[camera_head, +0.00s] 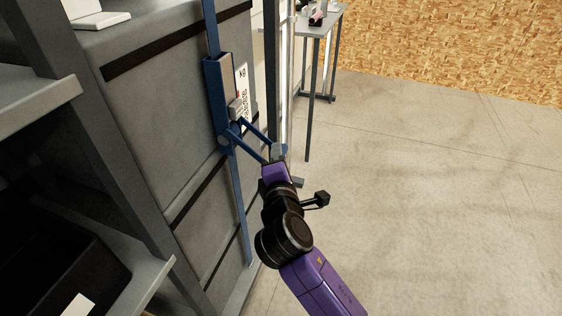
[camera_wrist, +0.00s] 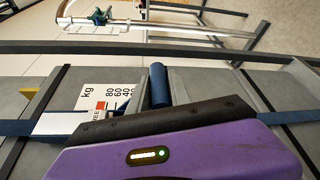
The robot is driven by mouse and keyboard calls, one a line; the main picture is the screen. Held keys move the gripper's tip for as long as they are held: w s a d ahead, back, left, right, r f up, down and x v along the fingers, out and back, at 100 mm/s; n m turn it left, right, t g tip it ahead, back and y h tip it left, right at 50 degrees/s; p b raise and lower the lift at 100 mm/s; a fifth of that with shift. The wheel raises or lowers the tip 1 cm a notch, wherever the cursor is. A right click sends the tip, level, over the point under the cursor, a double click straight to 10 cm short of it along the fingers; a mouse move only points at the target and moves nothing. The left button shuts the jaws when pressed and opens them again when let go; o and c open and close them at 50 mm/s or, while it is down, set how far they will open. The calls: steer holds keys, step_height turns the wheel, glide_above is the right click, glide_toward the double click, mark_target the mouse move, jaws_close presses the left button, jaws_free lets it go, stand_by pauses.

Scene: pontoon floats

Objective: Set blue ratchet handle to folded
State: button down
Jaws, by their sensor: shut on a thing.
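The blue ratchet handle (camera_head: 254,135) stands out from the ratchet body (camera_head: 217,95) on the side of a large grey float. Its two blue side arms reach to the right, away from the float face. My gripper (camera_head: 277,155) is shut on the handle's outer end. A blue strap (camera_head: 240,205) runs down the float from the ratchet, and also shows in the wrist view (camera_wrist: 292,115).
The grey float (camera_head: 150,120) carries black bands and a white kg label (camera_head: 242,80). A dark rack post (camera_head: 100,130) and shelves stand at left. A grey table (camera_head: 325,25) stands at the back. The concrete floor (camera_head: 430,190) at right is clear.

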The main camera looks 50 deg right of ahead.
steer(key=w+a+f+m+t+h+b, duration=0.2)
steer(key=w+f+m+b, duration=0.5)
steer(key=b, duration=1.6)
steer(key=f+m+h, duration=0.1)
steer(key=m, duration=0.1)
steer(key=shift+a+m+b, duration=0.15)
steer(key=shift+m+b, duration=0.2)
steer(key=shift+m, duration=0.05)
steer(key=shift+r, duration=0.1)
steer(key=c, duration=1.3)
jaws_free()
steer(key=shift+o, duration=0.2)
steer(key=shift+w+f, duration=0.1)
steer(key=shift+f, duration=0.1)
